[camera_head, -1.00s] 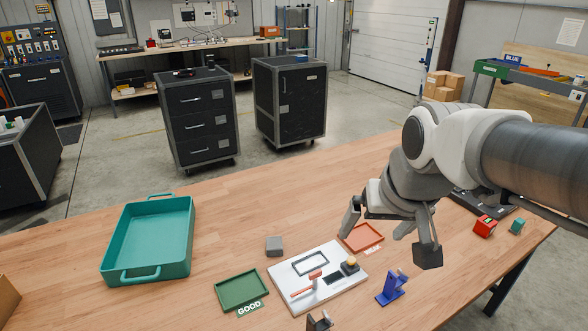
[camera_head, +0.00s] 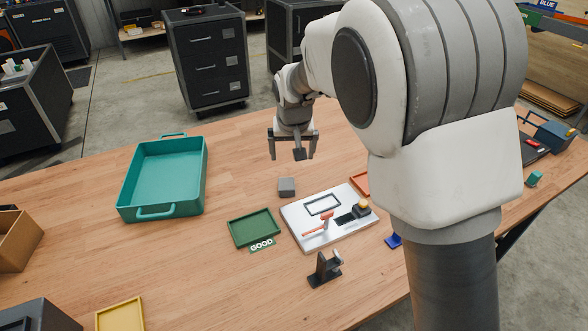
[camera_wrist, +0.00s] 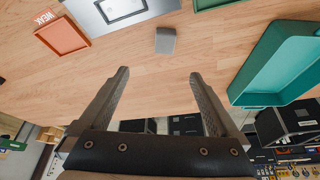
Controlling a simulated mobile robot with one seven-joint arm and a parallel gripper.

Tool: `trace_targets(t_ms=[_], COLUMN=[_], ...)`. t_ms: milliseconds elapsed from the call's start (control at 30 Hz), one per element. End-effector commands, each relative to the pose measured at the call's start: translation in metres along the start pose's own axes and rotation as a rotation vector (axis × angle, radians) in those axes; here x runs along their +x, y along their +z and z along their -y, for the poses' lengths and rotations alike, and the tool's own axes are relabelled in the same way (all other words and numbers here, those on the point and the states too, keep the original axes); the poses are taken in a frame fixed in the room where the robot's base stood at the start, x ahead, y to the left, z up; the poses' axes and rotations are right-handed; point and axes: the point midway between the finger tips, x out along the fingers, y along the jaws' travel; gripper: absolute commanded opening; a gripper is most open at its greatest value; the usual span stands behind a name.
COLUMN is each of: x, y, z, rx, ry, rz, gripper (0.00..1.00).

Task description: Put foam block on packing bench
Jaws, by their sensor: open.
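The foam block looks to be the small grey block (camera_head: 287,187) on the wooden packing bench (camera_head: 190,255), between the teal tote and the white fixture plate. It also shows in the wrist view (camera_wrist: 165,41), ahead of my fingers and about midway between their lines. My gripper (camera_head: 292,157) is open and empty above the bench, on the far side of the block and apart from it. Its two fingers (camera_wrist: 158,72) are spread wide in the wrist view.
A teal tote (camera_head: 144,212) stands left of the block. A green tray (camera_head: 232,241) marked GOOD and a white plate (camera_head: 345,236) with a red-handled clamp lie nearer. A dark stand (camera_head: 325,270), yellow tray (camera_head: 120,318) and cardboard box (camera_head: 18,245) are also there. Bare wood surrounds the block's far side.

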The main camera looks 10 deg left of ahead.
Motion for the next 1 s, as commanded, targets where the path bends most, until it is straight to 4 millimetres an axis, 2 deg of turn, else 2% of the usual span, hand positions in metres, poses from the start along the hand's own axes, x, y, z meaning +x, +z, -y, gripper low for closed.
trace_targets(t_ms=[100,267,700,1000], x=[0.011,0.032,0.116,0.138], y=[-0.002,-0.001,-0.001,-0.001], z=[0.008,0.01,0.009,0.01], rx=[-0.01,-0.012,-0.011,-0.012], ry=[0.003,0.005,0.005,0.003], rz=[0.0,0.002,0.002,0.0], gripper=[0.97,0.97,0.97,0.97])
